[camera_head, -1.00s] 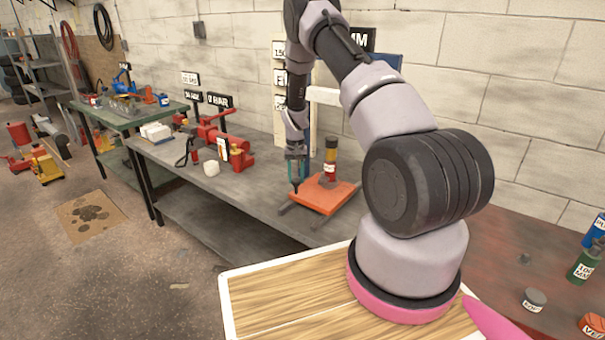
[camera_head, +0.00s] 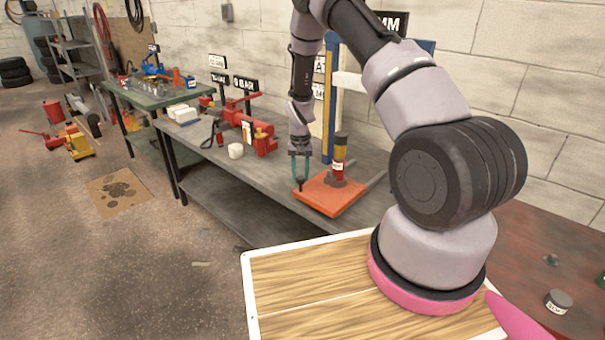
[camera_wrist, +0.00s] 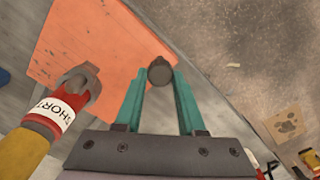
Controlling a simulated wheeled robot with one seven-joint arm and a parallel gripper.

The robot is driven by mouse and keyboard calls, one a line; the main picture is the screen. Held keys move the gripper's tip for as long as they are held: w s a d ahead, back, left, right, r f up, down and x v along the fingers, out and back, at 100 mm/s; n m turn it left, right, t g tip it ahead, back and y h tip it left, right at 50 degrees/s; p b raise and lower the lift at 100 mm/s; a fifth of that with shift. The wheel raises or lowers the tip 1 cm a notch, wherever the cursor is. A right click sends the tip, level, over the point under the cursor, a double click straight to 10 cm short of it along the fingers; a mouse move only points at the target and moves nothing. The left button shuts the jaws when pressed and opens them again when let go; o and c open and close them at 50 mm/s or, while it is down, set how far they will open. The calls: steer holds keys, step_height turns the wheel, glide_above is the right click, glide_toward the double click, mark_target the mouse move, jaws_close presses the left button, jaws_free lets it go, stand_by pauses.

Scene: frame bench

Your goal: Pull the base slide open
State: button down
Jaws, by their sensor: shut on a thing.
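The base slide is an orange plate (camera_head: 327,199) on the grey workbench, close to its front edge. It also shows in the wrist view (camera_wrist: 85,50). A dark round knob (camera_wrist: 160,70) stands at the plate's front corner. My gripper (camera_head: 300,182) points down there, with its teal fingers closed on the knob, one finger on each side. A red and yellow post with a dark cap (camera_head: 339,158) stands on the plate; in the wrist view its label reads SHORT.
A blue upright (camera_head: 331,95) rises behind the plate. A wood-topped surface (camera_head: 300,277) is in the foreground. Open floor (camera_head: 170,260) lies before the bench.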

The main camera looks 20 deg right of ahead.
steer(key=c, duration=0.5)
jaws_free()
step_height(320, 180, up, 11)
steer(key=shift+f, duration=0.15)
